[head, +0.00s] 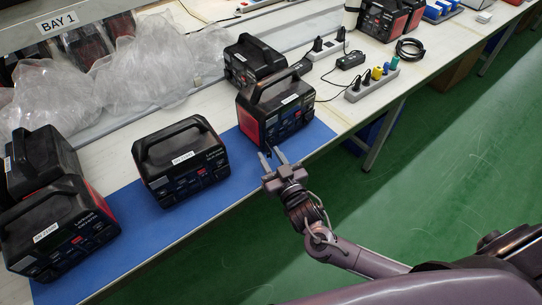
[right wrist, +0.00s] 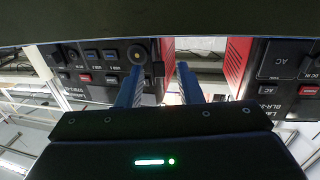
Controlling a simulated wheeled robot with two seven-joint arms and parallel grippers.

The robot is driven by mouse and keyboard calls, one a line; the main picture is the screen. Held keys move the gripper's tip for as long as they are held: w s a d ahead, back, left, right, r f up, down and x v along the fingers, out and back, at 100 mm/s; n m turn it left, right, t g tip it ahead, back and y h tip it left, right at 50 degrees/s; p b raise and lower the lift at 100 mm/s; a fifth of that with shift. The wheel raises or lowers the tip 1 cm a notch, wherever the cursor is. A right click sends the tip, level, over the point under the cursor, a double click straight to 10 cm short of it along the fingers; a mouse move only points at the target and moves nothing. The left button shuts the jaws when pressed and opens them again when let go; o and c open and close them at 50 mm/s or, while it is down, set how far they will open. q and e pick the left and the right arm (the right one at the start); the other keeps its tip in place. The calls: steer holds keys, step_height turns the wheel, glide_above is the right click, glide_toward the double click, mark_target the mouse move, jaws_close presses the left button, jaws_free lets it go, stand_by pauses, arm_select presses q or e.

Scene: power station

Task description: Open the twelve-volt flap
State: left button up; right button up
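A black power station with red sides (head: 275,105) stands on the blue mat. A second black power station (head: 180,160) stands to its left. My right gripper (head: 273,155) is open and empty, by the lower left front corner of the first one. In the right wrist view my two fingers (right wrist: 160,87) are apart with nothing between them. Behind the left finger is a panel (right wrist: 90,68) with a round socket (right wrist: 138,52) and small ports. The right panel has a square cover marked AC (right wrist: 280,60). I cannot tell which cover is the twelve-volt flap. My left gripper is out of view.
More power stations (head: 60,235) stand at the left, and another (head: 252,60) stands behind. Clear plastic wrapping (head: 150,68) lies at the back left. A power strip with coloured plugs (head: 372,85) lies to the right. The blue mat (head: 135,225) is clear between the units.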

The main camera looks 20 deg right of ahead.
steer(key=shift+c, duration=0.2)
jaws_close()
steer(key=shift+w+a+m+h+b, duration=0.1)
steer(key=shift+a+m+h+b, duration=0.25)
steer(key=shift+m+h, duration=0.55)
steer(key=shift+a+m+h+b, duration=0.1)
steer(key=shift+a+m+h, duration=0.35)
steer(key=shift+h, duration=0.75)
steer(key=shift+w+a+m+g+h+b, duration=0.2)
steer(key=shift+m+h+b, duration=0.25)
steer(key=shift+m+h, duration=0.45)
steer(key=shift+w+a+m+g+h+b, duration=0.1)
steer(key=shift+a+m+g+h+b, duration=0.25)
steer(key=shift+h, duration=0.85)
steer(key=shift+m+h, duration=0.3)
steer(key=shift+r, duration=0.1)
